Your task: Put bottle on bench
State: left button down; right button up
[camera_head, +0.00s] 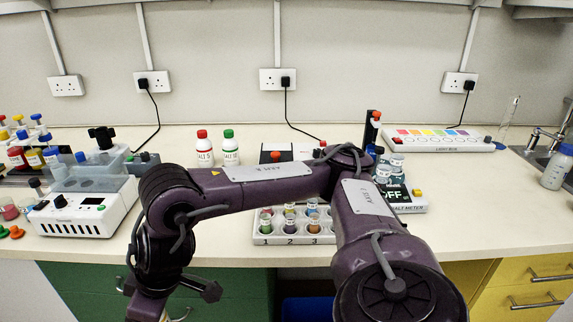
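Two white bottles stand upright on the bench (480,215) near the back wall: a red-capped bottle (204,152) and a green-capped bottle (229,152). A pale bottle with a blue cap (556,170) stands at the far right by the sink. I cannot tell which bottle the task means. One purple arm of mine crosses the middle of the view, bends at the left and points down past the bench's front edge. Its gripper fingers are not visible. My other gripper is not in view either, so I cannot see whether either holds anything.
A white tray of small numbered jars (290,239) is partly behind my arm. A meter (410,200) stands right of it, with a light box (437,143) behind. A white machine (80,215) and coloured bottles fill the left. The right front bench is clear.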

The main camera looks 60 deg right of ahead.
aim_at(501, 197)
jog(key=z, duration=1.55)
